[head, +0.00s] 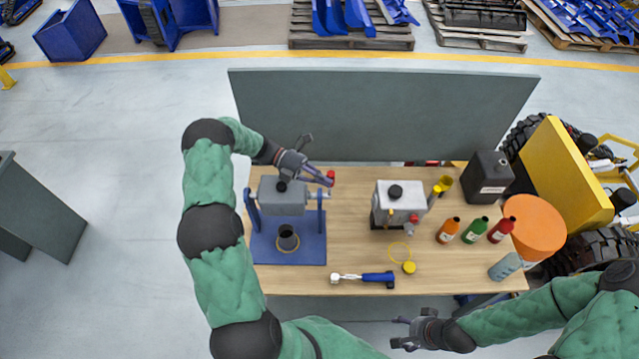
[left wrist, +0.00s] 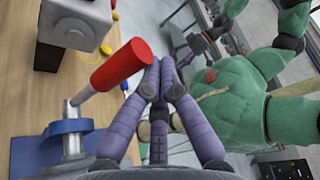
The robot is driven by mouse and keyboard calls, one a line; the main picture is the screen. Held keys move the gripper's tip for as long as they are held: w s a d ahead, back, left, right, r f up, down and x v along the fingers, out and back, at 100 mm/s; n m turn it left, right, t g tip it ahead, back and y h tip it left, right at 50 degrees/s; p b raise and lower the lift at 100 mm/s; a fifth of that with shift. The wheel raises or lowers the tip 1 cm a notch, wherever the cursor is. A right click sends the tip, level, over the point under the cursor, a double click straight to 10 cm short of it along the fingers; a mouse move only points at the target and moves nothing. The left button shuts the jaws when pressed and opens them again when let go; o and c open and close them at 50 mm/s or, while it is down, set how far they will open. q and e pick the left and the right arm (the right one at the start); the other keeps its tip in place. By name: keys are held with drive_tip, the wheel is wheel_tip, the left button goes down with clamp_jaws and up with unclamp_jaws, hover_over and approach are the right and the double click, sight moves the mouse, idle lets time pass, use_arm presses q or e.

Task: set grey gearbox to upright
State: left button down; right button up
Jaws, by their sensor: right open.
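The grey gearbox (head: 282,195) hangs in a blue stand (head: 290,250) at the left of the table, with a dark cap on its top face. A crank with a red grip (head: 330,178) is on the stand's right side; the grip shows large in the left wrist view (left wrist: 118,64). My left gripper (head: 328,182) is at the red grip. In the left wrist view its fingers (left wrist: 160,75) are drawn together beside the grip, not around it. My right gripper (head: 400,333) is open and empty, in front of the table's front edge.
A lighter gearbox (head: 398,203) with a red knob stands mid-table. A blue-handled tool (head: 365,278) and a yellow cap (head: 409,267) lie in front. Several bottles, a black canister (head: 488,178) and an orange bin (head: 535,228) are at right. A dark panel (head: 380,115) stands behind.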

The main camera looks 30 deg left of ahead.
use_arm(q)
drive_tip(key=shift+w+a+r, duration=0.15)
drive_tip(key=shift+w+a, duration=0.1)
drive_tip(key=shift+w, duration=0.2)
drive_tip(key=shift+w+a+r, duration=0.1)
drive_tip(key=shift+w+a, duration=0.1)
drive_tip(key=shift+w, duration=0.2)
use_arm(e)
drive_tip(key=shift+w+a+f, duration=0.1)
drive_tip(key=shift+w+a, duration=0.05)
drive_tip(key=shift+w, duration=0.2)
use_arm(q)
drive_tip(key=shift+w+a+r, duration=0.1)
drive_tip(key=shift+w+r, duration=0.05)
